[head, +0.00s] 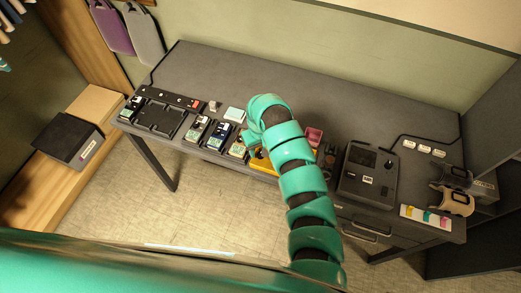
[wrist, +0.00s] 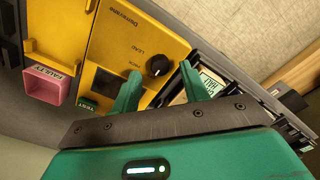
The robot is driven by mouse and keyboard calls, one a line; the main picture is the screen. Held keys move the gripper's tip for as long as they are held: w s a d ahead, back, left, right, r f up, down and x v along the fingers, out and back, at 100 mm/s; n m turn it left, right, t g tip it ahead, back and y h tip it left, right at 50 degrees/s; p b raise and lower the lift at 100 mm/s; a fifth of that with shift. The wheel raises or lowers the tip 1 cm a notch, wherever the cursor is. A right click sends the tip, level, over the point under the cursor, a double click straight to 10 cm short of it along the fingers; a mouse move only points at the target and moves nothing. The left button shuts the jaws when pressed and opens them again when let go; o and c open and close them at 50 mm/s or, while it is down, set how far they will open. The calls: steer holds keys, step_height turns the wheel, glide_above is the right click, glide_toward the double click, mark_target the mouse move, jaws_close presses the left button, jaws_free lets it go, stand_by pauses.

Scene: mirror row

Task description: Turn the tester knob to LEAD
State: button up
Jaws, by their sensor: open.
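The yellow tester (wrist: 104,35) fills the upper left of the wrist view; in the head view only a yellow strip (head: 262,162) shows beside my arm. Its round black knob (wrist: 158,66) has a small white mark, too small to read surely. The printed words LEAD and another label stand to the knob's left. My gripper (wrist: 160,73) is open, its teal fingers on either side of the knob in the wrist view. I cannot tell whether they touch it. The gripper itself is hidden behind my arm in the head view.
A pink bin (wrist: 45,85) labelled FAULTY and a green TEST label (wrist: 87,104) are left of my fingers. A dark tray with a labelled card (wrist: 207,88) lies close to the right finger. A dark machine (head: 368,172) stands right of my arm. The desk's back (head: 270,75) is clear.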

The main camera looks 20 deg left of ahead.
steer(key=shift+f, duration=0.95)
jaws_close()
